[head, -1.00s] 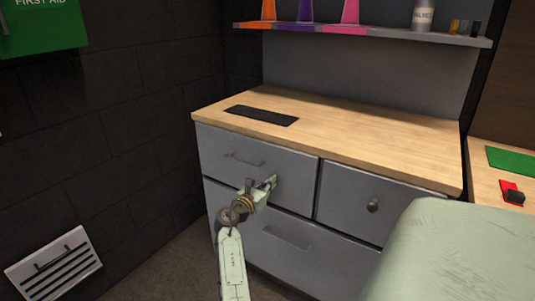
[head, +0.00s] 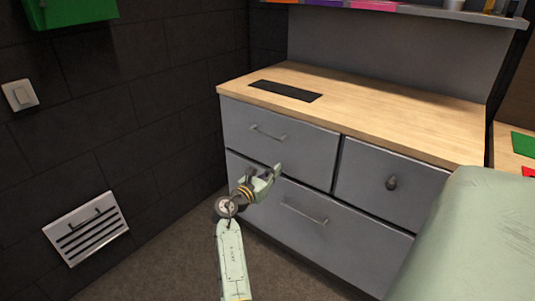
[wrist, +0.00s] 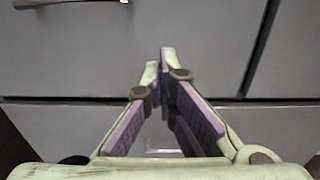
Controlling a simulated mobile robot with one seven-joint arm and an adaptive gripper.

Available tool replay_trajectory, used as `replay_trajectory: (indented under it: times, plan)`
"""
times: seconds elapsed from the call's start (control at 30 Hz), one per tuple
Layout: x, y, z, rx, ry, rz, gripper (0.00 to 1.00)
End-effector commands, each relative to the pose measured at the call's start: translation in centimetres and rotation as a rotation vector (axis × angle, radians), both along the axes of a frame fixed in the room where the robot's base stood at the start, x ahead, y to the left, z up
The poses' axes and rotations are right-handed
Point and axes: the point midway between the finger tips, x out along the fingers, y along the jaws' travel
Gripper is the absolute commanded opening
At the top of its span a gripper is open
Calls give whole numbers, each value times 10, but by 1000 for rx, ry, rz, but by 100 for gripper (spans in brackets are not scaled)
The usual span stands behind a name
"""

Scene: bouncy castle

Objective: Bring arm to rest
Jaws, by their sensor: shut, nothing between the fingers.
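My gripper (head: 272,172) is at the end of my pale green arm, in front of the grey drawer unit (head: 365,222). In the wrist view my gripper (wrist: 160,62) has its fingertips together with nothing between them. The drawer fronts fill the background there. The gripper appears apart from the drawers, though the exact gap is hard to tell.
The wooden top (head: 370,105) holds only a flat black strip (head: 286,91). A wall vent (head: 87,229) is at left. Floor (head: 180,255) is clear beside my arm.

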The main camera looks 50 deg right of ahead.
Motion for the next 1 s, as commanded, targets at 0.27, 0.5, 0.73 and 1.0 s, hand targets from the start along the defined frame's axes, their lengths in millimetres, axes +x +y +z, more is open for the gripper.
replay_trajectory:
  times: [0.27, 0.5, 0.73, 1.0]
  plan:
    - [-3, 34, 1, -1, -2, 0, 0]
    - [-3, 36, 1, -1, 0, -1, 0]
    - [32, 63, 16, 3, -97, 86, 0]
    - [154, 199, 82, 101, -532, 463, 0]
